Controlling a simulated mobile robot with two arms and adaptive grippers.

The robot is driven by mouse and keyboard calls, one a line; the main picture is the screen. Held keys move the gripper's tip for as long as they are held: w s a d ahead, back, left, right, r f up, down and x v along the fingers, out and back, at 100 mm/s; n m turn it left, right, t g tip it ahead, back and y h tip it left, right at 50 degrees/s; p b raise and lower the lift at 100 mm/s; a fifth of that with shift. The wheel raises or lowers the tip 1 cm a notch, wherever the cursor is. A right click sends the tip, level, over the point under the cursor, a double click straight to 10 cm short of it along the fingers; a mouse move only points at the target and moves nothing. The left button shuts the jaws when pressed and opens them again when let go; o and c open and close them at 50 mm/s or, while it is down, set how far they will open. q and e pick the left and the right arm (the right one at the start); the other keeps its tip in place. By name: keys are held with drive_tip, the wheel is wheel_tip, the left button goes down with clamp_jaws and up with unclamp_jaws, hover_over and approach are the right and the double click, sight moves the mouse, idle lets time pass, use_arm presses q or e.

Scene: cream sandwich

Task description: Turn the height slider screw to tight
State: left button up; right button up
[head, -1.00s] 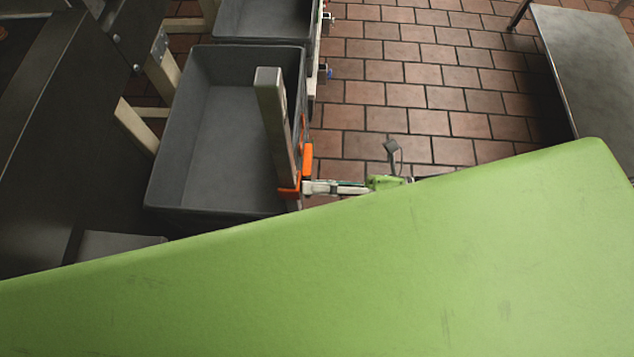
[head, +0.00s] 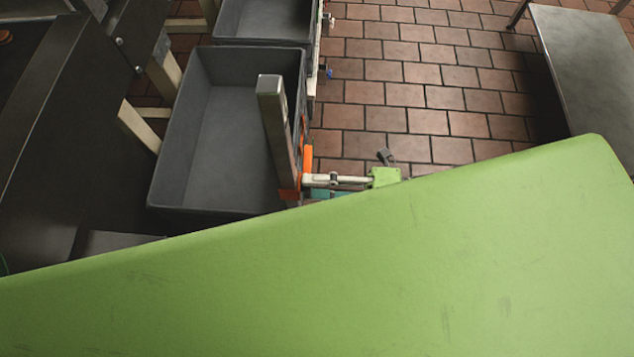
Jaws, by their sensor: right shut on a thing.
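A square metal post (head: 275,125) stands upright at the centre left, with an orange bracket (head: 307,158) at its lower right side. A pale rod (head: 345,180) runs right from the bracket to a small green block (head: 385,177). A small dark grey part (head: 386,157), which looks like part of my right gripper, shows just above the block. It is too small for its fingers to be made out. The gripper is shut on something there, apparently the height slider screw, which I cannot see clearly. My left gripper is not in view.
A deep grey bin (head: 220,140) stands left of the post, with another grey bin (head: 265,20) behind it. A dark machine side (head: 75,120) is at the left. A metal table (head: 590,60) is at the upper right. Brick-tiled floor (head: 420,90) lies open between.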

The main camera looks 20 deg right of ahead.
drive_tip(key=shift+w+r+m, duration=0.1)
drive_tip(key=shift+r+m, duration=0.1)
drive_tip(key=shift+m, duration=0.5)
drive_tip(key=o, duration=1.1)
drive_tip(key=shift+o, duration=0.2)
drive_tip(key=shift+f, duration=0.1)
drive_tip(key=v, duration=1.2)
